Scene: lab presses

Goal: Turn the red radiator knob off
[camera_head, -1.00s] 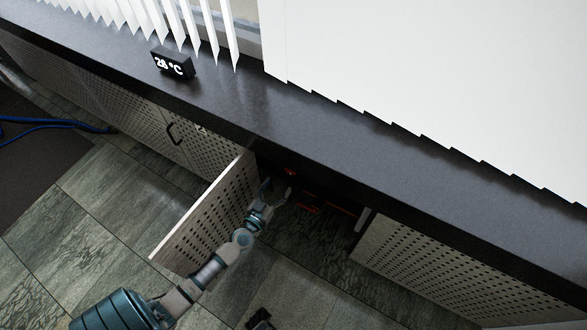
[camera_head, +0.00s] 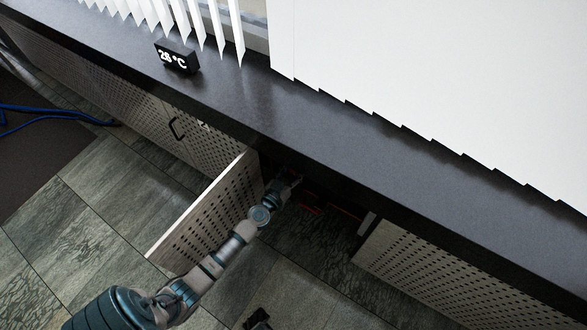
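My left arm reaches from the lower left past the open cabinet door. My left gripper (camera_head: 289,180) is at the dark cabinet opening, just under the counter edge. Its fingers are small and shadowed, so I cannot tell whether they are open or shut on something. The red knob is not clearly visible; it seems hidden behind the gripper or in shadow.
The open perforated door (camera_head: 205,215) stands just left of my arm. A dark counter (camera_head: 330,125) overhangs the opening. A perforated panel (camera_head: 430,265) bounds it on the right. A 26 °C display (camera_head: 177,57) stands on the counter. The tiled floor (camera_head: 300,262) in front is clear.

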